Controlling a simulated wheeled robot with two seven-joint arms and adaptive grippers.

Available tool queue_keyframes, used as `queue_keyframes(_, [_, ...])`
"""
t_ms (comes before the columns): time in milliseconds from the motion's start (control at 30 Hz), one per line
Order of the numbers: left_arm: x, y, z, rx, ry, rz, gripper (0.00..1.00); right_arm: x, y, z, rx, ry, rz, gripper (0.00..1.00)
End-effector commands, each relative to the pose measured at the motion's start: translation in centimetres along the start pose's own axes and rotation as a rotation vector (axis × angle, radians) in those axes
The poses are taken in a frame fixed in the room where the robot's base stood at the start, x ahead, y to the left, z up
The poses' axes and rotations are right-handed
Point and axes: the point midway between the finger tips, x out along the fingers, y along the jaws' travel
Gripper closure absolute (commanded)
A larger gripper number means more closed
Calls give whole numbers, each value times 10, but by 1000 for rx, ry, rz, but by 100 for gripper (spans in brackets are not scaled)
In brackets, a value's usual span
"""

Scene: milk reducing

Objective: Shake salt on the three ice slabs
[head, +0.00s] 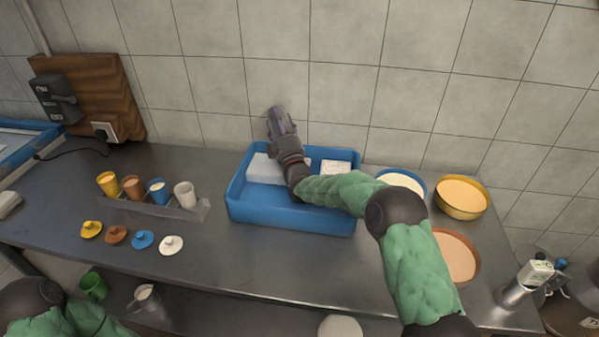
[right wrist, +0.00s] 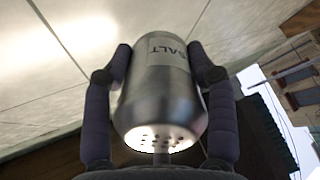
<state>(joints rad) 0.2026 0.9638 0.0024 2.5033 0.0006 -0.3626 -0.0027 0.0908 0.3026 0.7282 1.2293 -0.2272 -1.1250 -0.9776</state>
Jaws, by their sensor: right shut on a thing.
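My right gripper (head: 278,116) is raised over the back of the blue tray (head: 290,217), near the tiled wall. In the right wrist view its two fingers are shut on the sides of a metal salt shaker (right wrist: 162,88) with a label reading "ALT" in part. The shaker's holed end (right wrist: 160,138) faces the camera. In the tray, a pale ice slab (head: 263,169) lies at the left and a whiter slab (head: 336,167) at the right. My gripper and forearm cover the middle, so a third slab cannot be made out. My left gripper is out of view.
Left of the tray stands a rack of small cups (head: 184,195), with several coloured lids (head: 171,244) in front. Right are a blue-rimmed bowl (head: 402,180), a yellow bowl (head: 462,197) and a pinkish bowl (head: 456,257). The counter in front of the tray is clear.

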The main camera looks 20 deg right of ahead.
Motion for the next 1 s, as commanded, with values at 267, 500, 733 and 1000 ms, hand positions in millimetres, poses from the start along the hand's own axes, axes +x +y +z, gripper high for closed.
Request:
queue_keyframes(267, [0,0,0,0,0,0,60,0,-21,0,9,-10,-23,85])
queue_keyframes(500, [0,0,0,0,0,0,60,4,-28,-5,10,-10,-23,85])
queue_keyframes(733, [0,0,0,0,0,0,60,7,-36,-9,9,-10,-24,85])
queue_keyframes(1000, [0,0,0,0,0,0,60,12,-44,-13,9,-10,-23,85])
